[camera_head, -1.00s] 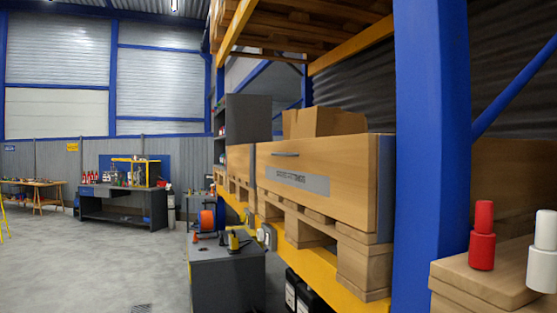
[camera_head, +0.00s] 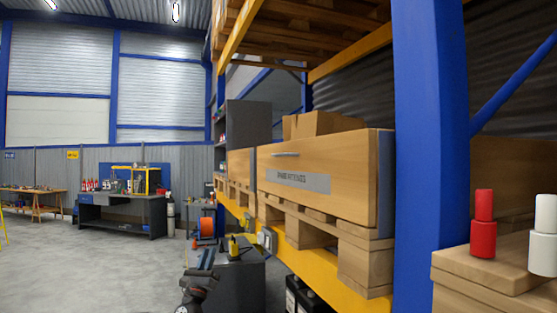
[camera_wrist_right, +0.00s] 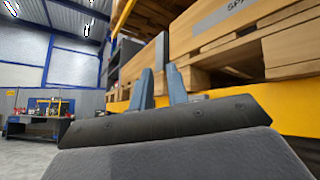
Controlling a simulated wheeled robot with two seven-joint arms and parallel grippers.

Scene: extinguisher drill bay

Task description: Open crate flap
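The wooden crate (camera_head: 335,190) rests on a pallet on the rack shelf. Its front flap is closed, with a thin metal handle (camera_head: 286,155) near the top edge and a grey label plate (camera_head: 303,181) below. Part of the crate front and label also shows at the top right of the right wrist view (camera_wrist_right: 280,22). My right gripper (camera_head: 205,257) is low, left of the crate and apart from it. Its two blue-grey fingers (camera_wrist_right: 160,74) stand apart with nothing between them. My left gripper is not in view.
A blue rack upright (camera_head: 432,150) stands right of the crate. A yellow shelf beam (camera_head: 330,283) runs below the pallet (camera_head: 365,262). A dark grey cabinet (camera_head: 240,285) with small items stands below, behind my right gripper. Red (camera_head: 483,225) and white (camera_head: 545,232) bottles stand at right. Floor at left is free.

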